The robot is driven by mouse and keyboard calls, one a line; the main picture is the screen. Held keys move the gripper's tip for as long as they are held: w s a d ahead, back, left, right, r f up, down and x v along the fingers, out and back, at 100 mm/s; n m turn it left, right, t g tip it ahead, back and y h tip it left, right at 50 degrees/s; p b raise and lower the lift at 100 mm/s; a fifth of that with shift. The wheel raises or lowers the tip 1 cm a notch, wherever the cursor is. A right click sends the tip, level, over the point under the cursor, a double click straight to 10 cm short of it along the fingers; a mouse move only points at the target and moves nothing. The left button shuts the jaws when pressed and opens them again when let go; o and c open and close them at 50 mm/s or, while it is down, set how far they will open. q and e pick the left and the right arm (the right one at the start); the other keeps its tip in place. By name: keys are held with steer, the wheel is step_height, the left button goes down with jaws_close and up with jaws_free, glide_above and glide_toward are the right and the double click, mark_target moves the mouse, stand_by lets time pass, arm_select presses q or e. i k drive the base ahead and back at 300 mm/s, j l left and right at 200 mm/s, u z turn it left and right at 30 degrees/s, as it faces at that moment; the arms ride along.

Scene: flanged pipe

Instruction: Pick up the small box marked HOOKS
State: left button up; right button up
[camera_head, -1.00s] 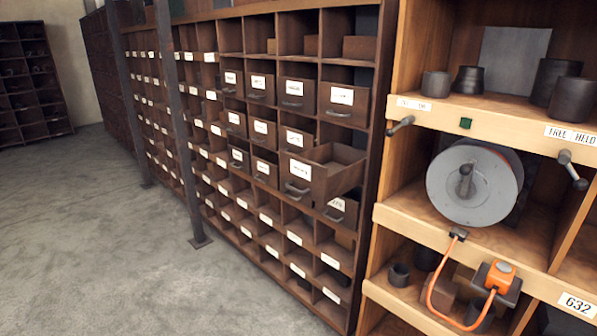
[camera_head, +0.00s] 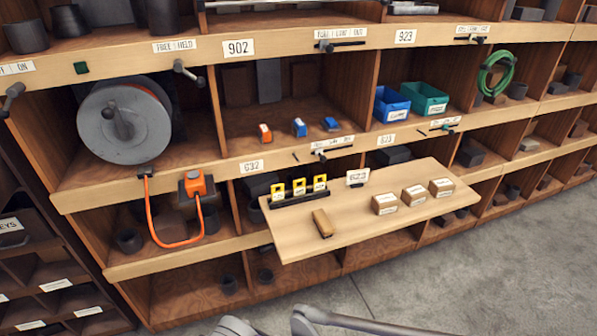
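Three small cardboard boxes with white labels stand in a row on a pale pulled-out board (camera_head: 290,238): a left box (camera_head: 384,204), a middle box (camera_head: 414,195) and a right box (camera_head: 441,187). Their print is too small to read, so I cannot tell which is marked HOOKS. Grey parts of my arms show at the bottom edge, apart from the board. I cannot make out either gripper's fingers.
A brown block (camera_head: 322,223) lies near the board's front left. Behind it stand a black rack with yellow tags (camera_head: 299,190) and a number card (camera_head: 357,177). An orange cable (camera_head: 152,215) hangs left of the board. Grey floor (camera_head: 440,265) is clear on the right.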

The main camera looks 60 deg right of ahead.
mark_target(383, 203)
steer(key=z, duration=0.5)
steer(key=k+z, duration=0.1)
steer(key=z, duration=0.4)
steer(key=l+z, duration=0.1)
steer(key=z, duration=0.9)
steer(key=l+z, duration=0.1)
steer(key=z, duration=0.4)
steer(key=l+z, duration=0.1)
steer(key=z, duration=0.4)
